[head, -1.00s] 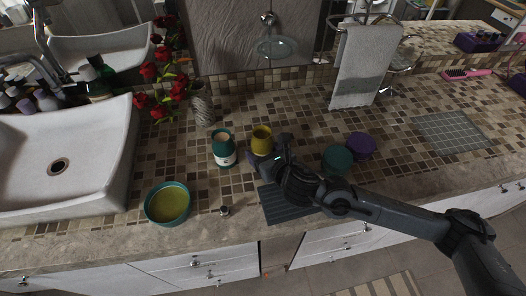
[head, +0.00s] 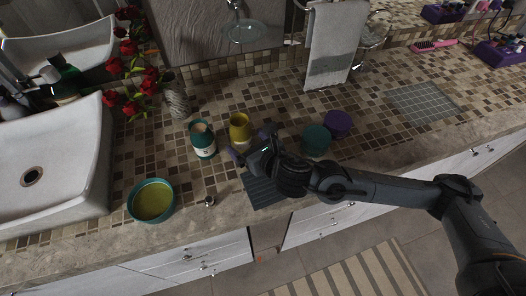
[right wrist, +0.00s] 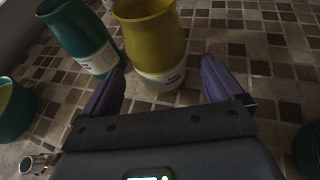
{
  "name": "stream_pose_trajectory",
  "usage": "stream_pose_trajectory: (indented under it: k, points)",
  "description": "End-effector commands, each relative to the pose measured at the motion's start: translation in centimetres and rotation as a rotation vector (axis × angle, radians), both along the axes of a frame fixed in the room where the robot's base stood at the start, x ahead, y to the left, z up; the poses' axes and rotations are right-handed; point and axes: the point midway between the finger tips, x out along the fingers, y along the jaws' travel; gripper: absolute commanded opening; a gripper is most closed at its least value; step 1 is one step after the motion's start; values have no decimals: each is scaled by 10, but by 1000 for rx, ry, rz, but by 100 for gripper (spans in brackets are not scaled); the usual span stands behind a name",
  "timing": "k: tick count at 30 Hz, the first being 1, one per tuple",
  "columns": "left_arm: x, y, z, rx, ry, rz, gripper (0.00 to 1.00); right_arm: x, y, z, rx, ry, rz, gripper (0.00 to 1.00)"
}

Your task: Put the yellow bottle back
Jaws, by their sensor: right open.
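The yellow bottle (head: 239,127) stands upright on the tiled counter, right of a teal bottle (head: 202,140) with a white label. My right gripper (head: 246,151) is low over the counter just in front of the yellow bottle. In the right wrist view the yellow bottle (right wrist: 153,40) with its white label stands ahead of the open purple-tipped fingers (right wrist: 160,92), roughly centred, with nothing gripped. The teal bottle (right wrist: 80,38) is just left of the left finger there. My left gripper is not in view.
A teal bowl (head: 174,201) with yellow-green inside stands at the front left, near a small metal knob (head: 209,201). A dark ribbed mat (head: 259,191) lies under my right arm. Teal (head: 317,138) and purple (head: 337,122) round containers stand right. A grey grid mat (head: 424,103) lies bare further right.

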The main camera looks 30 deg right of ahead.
Motion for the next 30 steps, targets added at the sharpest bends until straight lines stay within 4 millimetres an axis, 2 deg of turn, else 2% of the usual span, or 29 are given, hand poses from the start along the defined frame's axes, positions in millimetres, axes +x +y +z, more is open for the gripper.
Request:
stream_pose_trajectory:
  k: [6, 12, 18, 30]
  points:
    - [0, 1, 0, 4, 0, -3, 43, -39, -5, 16, -1, 0, 0, 94]
    - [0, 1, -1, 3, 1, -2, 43, -64, -9, 27, 0, -1, 0, 94]
    - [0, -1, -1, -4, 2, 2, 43, -75, -10, 31, 1, 1, 0, 94]
    - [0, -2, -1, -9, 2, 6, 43, -76, -10, 32, 1, 0, -1, 94]
